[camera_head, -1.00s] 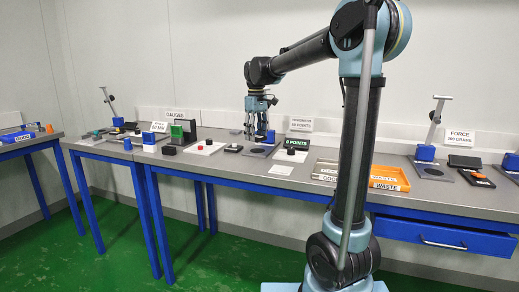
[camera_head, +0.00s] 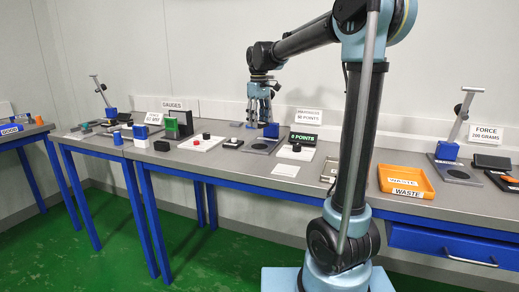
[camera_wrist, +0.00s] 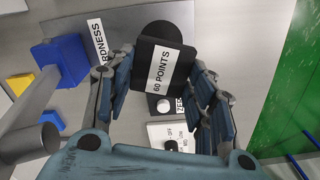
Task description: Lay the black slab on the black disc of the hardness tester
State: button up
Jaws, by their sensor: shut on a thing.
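My gripper (camera_head: 259,121) is over the hardness tester's plate (camera_head: 262,151) at the back of the bench. In the wrist view its fingers (camera_wrist: 163,72) are shut on the sides of the black slab (camera_wrist: 147,88), which bears a white "60 POINTS" label. The tester's black disc (camera_wrist: 166,32) shows partly beyond the slab's far edge; the slab hides the rest. The slab appears above the disc, and the gap is hard to judge. The tester's blue block (camera_wrist: 60,62) is to the left. In the head view the slab cannot be made out clearly.
The readout reading "0 POINTS" (camera_head: 303,138) stands right of the tester. A white box with a black knob (camera_wrist: 170,138) shows low in the wrist view. An orange waste tray (camera_head: 405,180) and another tester (camera_head: 447,151) stand farther right. Gauges and blocks crowd the left.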

aim_at(259, 123)
jog(key=n, duration=0.1)
jog(key=r+n, duration=0.1)
jog(key=n, duration=0.1)
jog(key=shift+f+n, duration=0.15)
jog(key=shift+n, duration=0.25)
jog(key=shift+f, duration=4.75)
jog(key=o, duration=1.1)
notch_tip(259, 123, up, 12)
jog(key=shift+r, duration=0.1)
jog(key=shift+s, duration=0.15)
